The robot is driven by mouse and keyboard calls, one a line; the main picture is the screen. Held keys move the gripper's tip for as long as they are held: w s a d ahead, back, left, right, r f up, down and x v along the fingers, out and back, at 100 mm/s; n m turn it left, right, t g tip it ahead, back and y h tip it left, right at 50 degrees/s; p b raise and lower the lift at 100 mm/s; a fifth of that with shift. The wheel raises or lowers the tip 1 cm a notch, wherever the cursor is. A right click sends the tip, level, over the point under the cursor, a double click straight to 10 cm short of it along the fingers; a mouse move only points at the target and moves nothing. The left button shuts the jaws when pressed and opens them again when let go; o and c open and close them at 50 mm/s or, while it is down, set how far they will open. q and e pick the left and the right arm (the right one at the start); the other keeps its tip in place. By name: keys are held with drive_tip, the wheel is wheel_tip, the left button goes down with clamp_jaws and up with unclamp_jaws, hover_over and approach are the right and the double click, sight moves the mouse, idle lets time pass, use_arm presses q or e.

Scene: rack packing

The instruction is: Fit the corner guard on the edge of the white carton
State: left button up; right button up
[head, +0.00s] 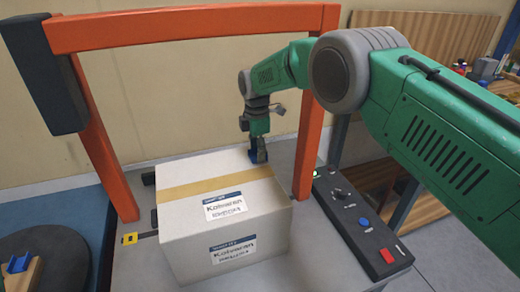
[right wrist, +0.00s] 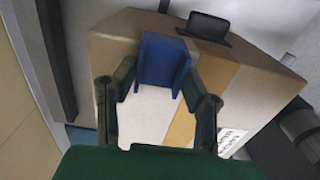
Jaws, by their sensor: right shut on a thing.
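The white carton (head: 235,215) stands closed on the grey table, with brown tape across its top and printed labels on its top and front. My right gripper (head: 258,153) is at the far right part of the carton's top, pointing down. It is shut on a blue corner guard (head: 261,157). In the right wrist view the guard (right wrist: 162,62) sits between the two fingers, close to an edge of the carton (right wrist: 145,110). I cannot tell whether the guard touches the carton. My left gripper is not in view.
An orange frame (head: 190,28) arches over the carton. A control box (head: 360,222) with buttons lies right of it.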

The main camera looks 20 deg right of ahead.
drive_tip(key=shift+d+f, duration=0.15)
drive_tip(key=shift+d, duration=0.5)
drive_tip(key=shift+a, duration=0.9)
drive_tip(key=shift+d, duration=0.2)
drive_tip(key=o, duration=1)
drive_tip(key=shift+d, duration=0.2)
drive_tip(key=shift+a, duration=0.15)
